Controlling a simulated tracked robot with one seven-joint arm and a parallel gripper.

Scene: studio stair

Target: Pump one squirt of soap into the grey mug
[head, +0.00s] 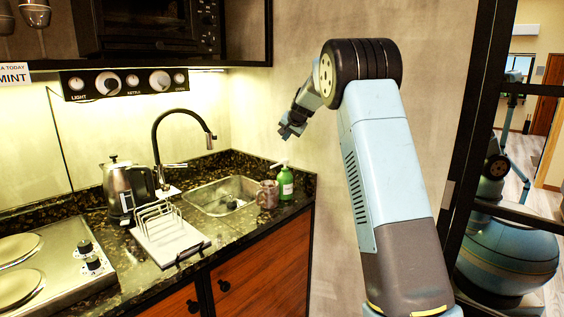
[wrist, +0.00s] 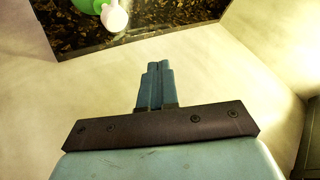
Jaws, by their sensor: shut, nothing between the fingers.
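The green soap bottle (head: 285,184) with a white pump head (head: 279,164) stands upright on the dark stone counter, near its right end. The grey mug (head: 267,194) stands just left of the bottle, at the sink's right edge. My gripper (head: 288,131) is shut and empty, in the air above the bottle and the mug, apart from both. In the wrist view my gripper's closed fingers (wrist: 155,72) point toward the counter. The white pump head (wrist: 114,17) and part of the green bottle (wrist: 88,5) show at the top edge there. The mug is not visible in the wrist view.
A sink (head: 222,196) with a black tap (head: 157,135) lies left of the mug. A white dish rack (head: 160,222), a kettle (head: 127,189) and a hob (head: 45,268) are farther left. A bare wall stands behind the bottle. A microwave (head: 150,28) is above.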

